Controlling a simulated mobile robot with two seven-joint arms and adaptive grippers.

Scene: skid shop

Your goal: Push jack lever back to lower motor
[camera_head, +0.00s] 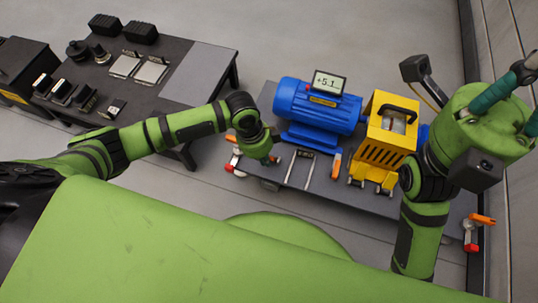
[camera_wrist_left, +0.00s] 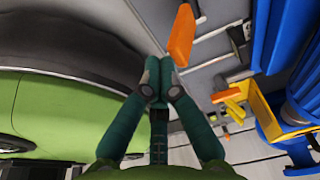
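The blue motor (camera_head: 318,106) sits on the dark skid (camera_head: 262,182) with a display (camera_head: 328,84) reading about "+5.1" on top. An orange lever (camera_head: 336,163) stands at the motor's near right side. My left gripper (camera_head: 270,160) points down at the near left of the motor, its fingertips small and partly hidden. In the left wrist view my left gripper (camera_wrist_left: 160,76) has its fingertips together with nothing visible between them. An orange handle (camera_wrist_left: 182,36) is just beyond the tips; contact cannot be told. My right gripper (camera_head: 528,72) is raised at the right, partly cut off by the edge.
A yellow pump housing (camera_head: 385,140) stands right of the motor. Red-and-white feet (camera_head: 234,161) and an orange-handled part (camera_head: 481,219) sit at the skid's ends. A dark workbench (camera_head: 150,105) with tools stands at the left. A wall (camera_head: 497,40) is at the right.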

